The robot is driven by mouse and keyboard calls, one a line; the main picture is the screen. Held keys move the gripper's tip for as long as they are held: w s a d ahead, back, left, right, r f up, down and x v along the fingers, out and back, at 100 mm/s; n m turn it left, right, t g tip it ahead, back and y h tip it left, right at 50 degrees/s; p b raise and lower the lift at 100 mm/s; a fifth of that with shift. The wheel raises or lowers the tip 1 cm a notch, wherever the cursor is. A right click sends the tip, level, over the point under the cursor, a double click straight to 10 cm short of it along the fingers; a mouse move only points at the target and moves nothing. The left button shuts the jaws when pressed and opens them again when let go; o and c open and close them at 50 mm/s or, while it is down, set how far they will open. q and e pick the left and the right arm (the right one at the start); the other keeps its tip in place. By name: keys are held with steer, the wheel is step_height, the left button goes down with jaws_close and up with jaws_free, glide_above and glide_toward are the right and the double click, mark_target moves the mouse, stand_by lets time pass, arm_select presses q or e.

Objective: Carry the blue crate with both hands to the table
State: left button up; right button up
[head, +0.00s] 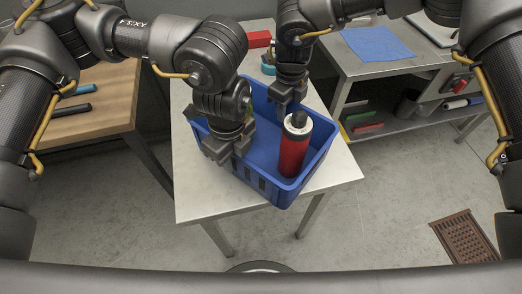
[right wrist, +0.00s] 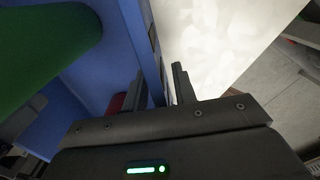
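The blue crate (head: 262,187) is on the pale table (head: 195,200), its near corner at or slightly past the front edge. A red cylinder (head: 293,152) with a black and white top stands inside it. My left gripper (head: 222,155) is at the crate's left wall; its fingertips are too unclear to judge. My right gripper (head: 285,103) is at the far right wall. In the right wrist view its fingers (right wrist: 160,88) stand apart on either side of the blue wall (right wrist: 148,40), with a visible gap beside one finger.
A grey workbench (head: 385,62) with a blue cloth (head: 378,43) and a lower shelf is at the right. A brown floor grate (head: 466,238) lies front right. A green rounded object (right wrist: 45,50) shows in the right wrist view.

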arm_select(q)
step_height(320, 180, up, 12)
steer(key=shift+f, duration=0.1)
arm_select(e)
step_height(320, 180, up, 12)
stand_by(0.8)
